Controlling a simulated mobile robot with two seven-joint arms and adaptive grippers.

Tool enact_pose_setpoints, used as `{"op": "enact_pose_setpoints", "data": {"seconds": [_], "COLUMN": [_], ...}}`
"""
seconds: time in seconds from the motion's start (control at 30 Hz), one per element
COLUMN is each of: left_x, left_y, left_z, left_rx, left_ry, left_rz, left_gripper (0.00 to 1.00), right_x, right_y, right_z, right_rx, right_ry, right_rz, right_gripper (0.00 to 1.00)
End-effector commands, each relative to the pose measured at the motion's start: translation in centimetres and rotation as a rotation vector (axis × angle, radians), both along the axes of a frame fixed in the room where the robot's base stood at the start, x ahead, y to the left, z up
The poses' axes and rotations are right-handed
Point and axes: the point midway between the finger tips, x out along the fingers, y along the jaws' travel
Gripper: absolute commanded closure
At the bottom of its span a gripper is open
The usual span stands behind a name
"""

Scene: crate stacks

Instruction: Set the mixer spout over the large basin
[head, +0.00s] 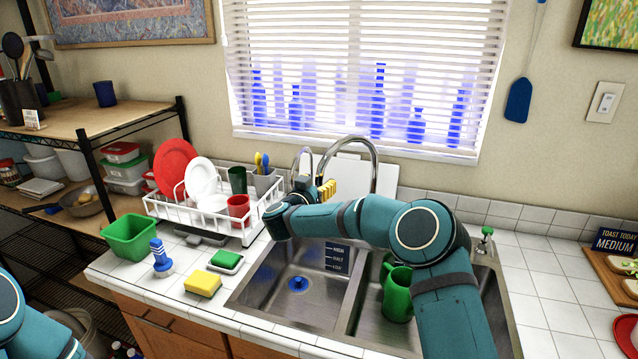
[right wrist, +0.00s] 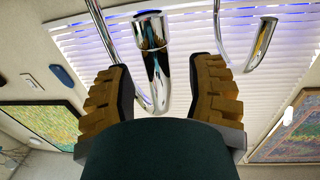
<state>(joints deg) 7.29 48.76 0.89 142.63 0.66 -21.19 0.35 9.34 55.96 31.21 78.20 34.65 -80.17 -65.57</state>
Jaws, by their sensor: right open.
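The chrome mixer spout (head: 373,160) is a tall arch behind the sink. Its free end comes down on the left at my right gripper (head: 326,189). In the right wrist view the spout (right wrist: 153,38) passes between the two brown finger pads of the right gripper (right wrist: 161,78), which stand apart. I cannot tell whether either pad touches it. The left basin (head: 318,303) has a blue drain piece. The spout's base is hidden behind the arm. My left gripper is out of view.
A thinner tap (head: 302,152) stands just left of the spout. A white dish rack (head: 250,232) with plates and cups is left of the gripper. A yellow sponge (head: 203,282) and green tub (head: 129,238) sit on the counter. The window blinds (head: 365,70) are behind.

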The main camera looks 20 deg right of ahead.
Motion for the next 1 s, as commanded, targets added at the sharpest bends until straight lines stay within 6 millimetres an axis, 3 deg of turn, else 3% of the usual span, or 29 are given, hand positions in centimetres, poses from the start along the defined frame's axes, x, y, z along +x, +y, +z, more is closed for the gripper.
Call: {"op": "enact_pose_setpoints", "data": {"seconds": [0.4,0.43,0.57,0.6,1.0], "left_x": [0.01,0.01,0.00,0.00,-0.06], "left_y": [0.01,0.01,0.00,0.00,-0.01], "left_z": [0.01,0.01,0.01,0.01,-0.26], "left_rx": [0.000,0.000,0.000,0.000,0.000], "left_ry": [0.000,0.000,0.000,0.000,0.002], "left_rz": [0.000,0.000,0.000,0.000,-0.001], "left_gripper": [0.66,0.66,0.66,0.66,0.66], "right_x": [0.60,0.59,0.59,0.59,0.10], "right_y": [-0.50,-0.51,-0.50,-0.49,-0.69], "right_z": [0.07,0.06,0.06,0.06,0.08], "right_rx": [0.000,0.000,0.000,0.000,-0.002], "right_ry": [-0.001,-0.001,-0.001,-0.001,-0.001], "right_rz": [0.000,0.000,0.000,0.000,0.046], "right_gripper": [0.46,0.50,0.96,1.00,1.00]}}
